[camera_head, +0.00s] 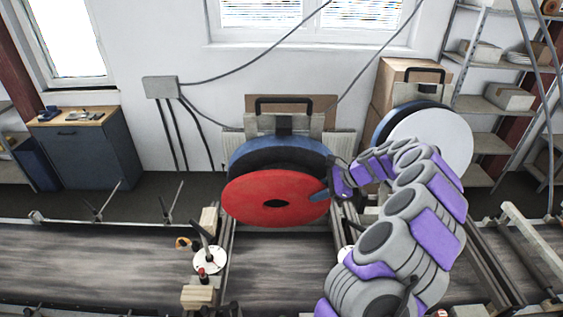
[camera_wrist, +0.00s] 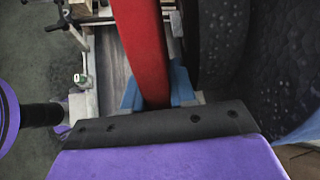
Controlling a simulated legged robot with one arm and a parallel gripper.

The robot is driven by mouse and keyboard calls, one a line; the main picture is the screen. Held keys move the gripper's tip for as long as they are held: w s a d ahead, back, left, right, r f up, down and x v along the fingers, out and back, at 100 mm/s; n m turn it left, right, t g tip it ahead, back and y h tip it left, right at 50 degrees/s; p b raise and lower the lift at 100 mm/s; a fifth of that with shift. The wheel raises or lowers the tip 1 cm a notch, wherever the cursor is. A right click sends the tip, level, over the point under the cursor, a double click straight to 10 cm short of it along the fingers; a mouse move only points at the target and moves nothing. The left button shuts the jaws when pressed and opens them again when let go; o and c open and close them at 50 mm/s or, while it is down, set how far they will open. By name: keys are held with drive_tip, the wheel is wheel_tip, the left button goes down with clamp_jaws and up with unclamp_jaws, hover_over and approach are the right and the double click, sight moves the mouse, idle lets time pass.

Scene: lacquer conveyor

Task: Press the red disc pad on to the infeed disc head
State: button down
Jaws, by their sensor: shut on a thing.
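The red disc pad (camera_head: 250,203) is a flat red ring with a dark centre hole. My gripper (camera_head: 318,196) is shut on its right edge and holds it above the conveyor. The infeed disc head (camera_head: 285,152), a blue disc with a dark face, is just behind and above the pad. The pad hides its lower part. In the wrist view the red pad (camera_wrist: 140,45) stands edge-on between the blue fingers (camera_wrist: 157,88). The dark face of the disc head (camera_wrist: 220,40) is to its right, with a narrow gap visible between them.
A second disc head with a pale pad (camera_head: 432,140) stands at the right, behind my arm. The conveyor (camera_head: 90,262) runs across the front, with posts and wooden blocks (camera_head: 198,297) by its frame. A blue cabinet (camera_head: 85,155) stands at the back left.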

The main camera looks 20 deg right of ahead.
drive_tip(key=shift+d+f, duration=0.15)
drive_tip(key=shift+d, duration=1.3)
drive_tip(key=shift+w+a+r, duration=0.1)
drive_tip(key=shift+a+r, duration=0.05)
drive_tip(key=shift+a, duration=0.4)
drive_tip(key=shift+w+a+r, duration=0.1)
drive_tip(key=shift+a, duration=0.45)
drive_tip(key=shift+w+a+p, duration=0.1)
drive_tip(key=shift+a+p, duration=0.05)
drive_tip(key=shift+p, duration=0.15)
drive_tip(key=shift+w, duration=0.25)
drive_tip(key=shift+d, duration=1.1)
drive_tip(key=shift+w+a+r+p, duration=0.1)
drive_tip(key=shift+w+a+p, duration=0.05)
drive_tip(key=shift+a, duration=0.2)
drive_tip(key=shift+w+a+r+p, duration=0.1)
drive_tip(key=shift+a+p, duration=0.05)
drive_tip(key=shift+a, duration=0.2)
drive_tip(key=shift+d, duration=0.1)
